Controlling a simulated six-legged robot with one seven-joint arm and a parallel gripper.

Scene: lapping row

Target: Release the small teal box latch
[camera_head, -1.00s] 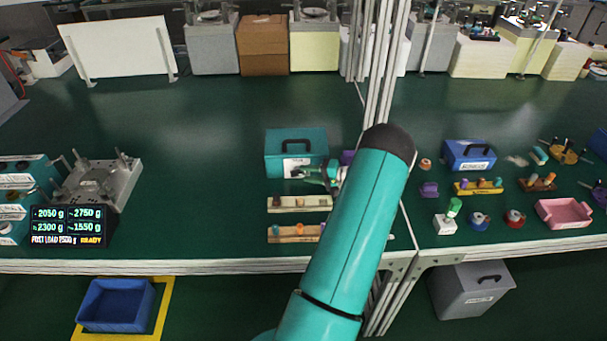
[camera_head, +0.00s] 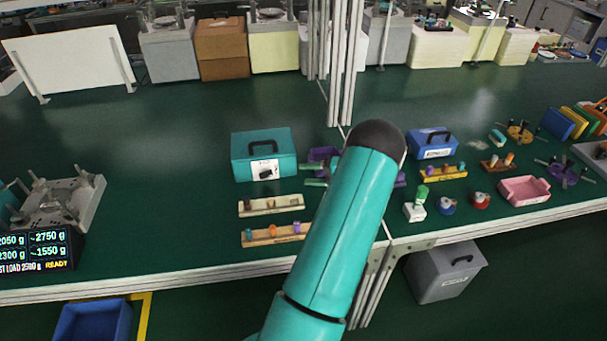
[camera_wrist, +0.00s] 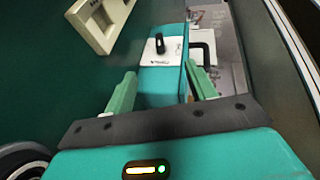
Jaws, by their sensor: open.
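The teal box (camera_head: 252,160) stands shut on the green bench, with a dark handle on its lid. Its front bears a white plate (camera_head: 262,175). In the wrist view, the box (camera_wrist: 160,88) lies ahead, and a black latch (camera_wrist: 160,43) shows on the white plate. I cannot tell whether the latch is released. My gripper (camera_head: 304,174) is to the right of the box's front in the head view, partly hidden by my arm. In the wrist view, my gripper (camera_wrist: 160,76) has its green fingers spread, with nothing held between them.
Two pale strips with small pieces, a rear one (camera_head: 271,205) and a front one (camera_head: 273,234), lie before the box. A purple item (camera_head: 322,155) sits behind my gripper. Metal posts (camera_head: 340,70) rise behind.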

